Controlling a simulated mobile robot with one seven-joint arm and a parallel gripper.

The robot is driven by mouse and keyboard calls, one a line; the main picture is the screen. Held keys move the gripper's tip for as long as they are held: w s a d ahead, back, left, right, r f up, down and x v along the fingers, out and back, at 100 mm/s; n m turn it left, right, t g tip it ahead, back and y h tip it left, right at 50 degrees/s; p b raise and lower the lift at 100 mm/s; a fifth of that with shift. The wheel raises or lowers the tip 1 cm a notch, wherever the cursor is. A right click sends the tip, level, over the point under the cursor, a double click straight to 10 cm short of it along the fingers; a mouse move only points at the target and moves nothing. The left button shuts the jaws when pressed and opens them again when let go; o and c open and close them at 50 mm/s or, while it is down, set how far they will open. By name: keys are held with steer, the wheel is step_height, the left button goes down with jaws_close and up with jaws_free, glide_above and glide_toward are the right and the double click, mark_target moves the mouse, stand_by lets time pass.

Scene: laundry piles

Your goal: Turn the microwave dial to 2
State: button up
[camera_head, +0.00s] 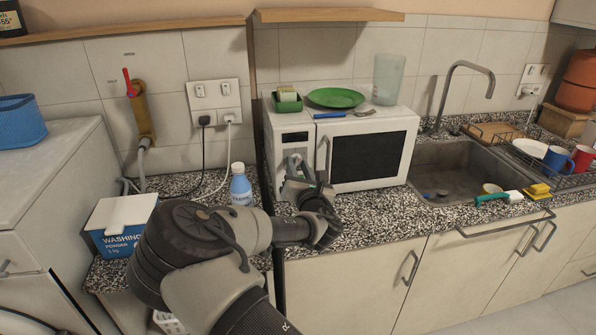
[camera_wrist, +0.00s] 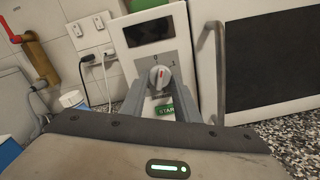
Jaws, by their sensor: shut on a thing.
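The white microwave (camera_head: 403,128) stands on the speckled counter, left of the sink, with its dark door window and handle facing me. In the wrist view its control panel (camera_wrist: 179,50) shows a small dark display, a round dial (camera_wrist: 160,76) with a red mark, and a green start button (camera_wrist: 165,108) below. The red mark points roughly upward. My gripper (camera_head: 297,172) is at the panel, and in the wrist view its two fingers (camera_wrist: 160,86) are shut on the dial from either side. Part of the dial scale is hidden by the fingers.
On top of the microwave are a green plate (camera_head: 336,98), a blue-handled utensil (camera_head: 329,115), a green sponge holder (camera_head: 287,105) and a clear cup (camera_head: 388,80). A blue bottle (camera_head: 240,187) and washing powder box (camera_head: 122,224) stand left. The microwave handle (camera_wrist: 212,70) is close right of my fingers.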

steer(key=m+b, duration=0.3)
steer(key=m, duration=0.2)
steer(key=shift+m, duration=0.3)
steer(key=m+b, duration=0.2)
steer(key=m, duration=0.2)
steer(key=shift+b, duration=0.4)
steer(key=m+b, duration=0.4)
steer(key=m, duration=0.1)
steer(key=shift+m, duration=0.4)
steer(key=m+b, duration=0.3)
steer(key=b, duration=0.1)
steer(key=shift+r+m, duration=0.15)
steer(key=shift+m, duration=0.25)
steer(key=o, duration=1)
